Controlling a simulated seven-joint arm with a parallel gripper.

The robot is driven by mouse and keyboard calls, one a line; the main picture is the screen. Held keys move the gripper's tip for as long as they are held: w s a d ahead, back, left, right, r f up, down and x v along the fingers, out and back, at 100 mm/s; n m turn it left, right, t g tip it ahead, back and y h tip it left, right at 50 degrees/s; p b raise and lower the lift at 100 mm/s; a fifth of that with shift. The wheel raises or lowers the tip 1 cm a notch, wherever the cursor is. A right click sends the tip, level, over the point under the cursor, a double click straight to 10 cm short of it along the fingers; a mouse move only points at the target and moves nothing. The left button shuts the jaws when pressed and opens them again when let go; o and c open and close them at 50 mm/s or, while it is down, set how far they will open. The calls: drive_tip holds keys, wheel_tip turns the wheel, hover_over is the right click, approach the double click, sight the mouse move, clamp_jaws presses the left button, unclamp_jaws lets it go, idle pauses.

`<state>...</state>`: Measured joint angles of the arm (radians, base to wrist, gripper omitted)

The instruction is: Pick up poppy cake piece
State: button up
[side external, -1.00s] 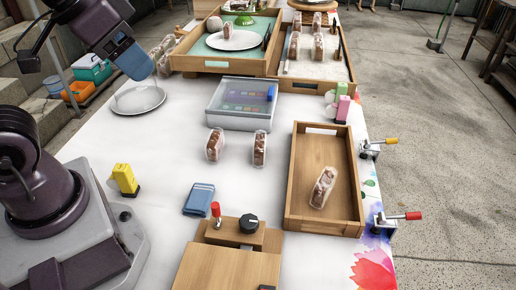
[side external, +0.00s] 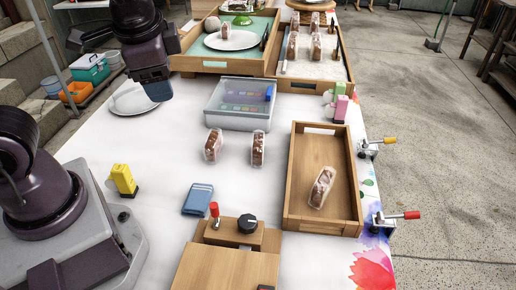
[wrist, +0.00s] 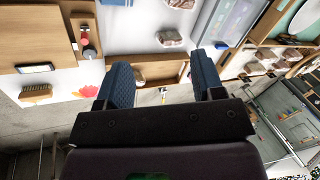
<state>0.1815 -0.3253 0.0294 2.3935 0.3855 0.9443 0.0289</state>
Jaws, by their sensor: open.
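Several wrapped brown cake pieces are in the side external view; I cannot tell which is the poppy one. Two stand on the white table, a left piece (side external: 213,145) and a right piece (side external: 258,149). Another piece (side external: 322,188) leans in the front wooden tray (side external: 296,190). My gripper (side external: 157,92) is open and empty, above the table near the loose plate, apart from every cake piece. Its two blue fingers (wrist: 163,77) show in the wrist view.
A clear lidded box (side external: 240,104) stands mid-table, between my gripper and the front tray. A plate (side external: 132,99) lies at left. A yellow block (side external: 123,179), a blue booklet (side external: 198,199) and a wooden control box (side external: 240,232) are nearer. Clamps (side external: 380,220) line the right edge.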

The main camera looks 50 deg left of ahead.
drive_tip(key=w+d+f+m+y, duration=0.2)
drive_tip(key=w+f+m+y, duration=0.4)
drive_tip(key=w+f+m, duration=0.3)
drive_tip(key=m+t+y, duration=0.1)
drive_tip(key=m+t, duration=0.6)
drive_tip(key=m, duration=0.6)
approach(257, 151)
drive_tip(key=shift+g, duration=0.3)
drive_tip(key=x, duration=1.1)
drive_tip(key=shift+w+a+r, duration=0.1)
drive_tip(key=shift+w, duration=0.15)
drive_tip(key=c, duration=0.7)
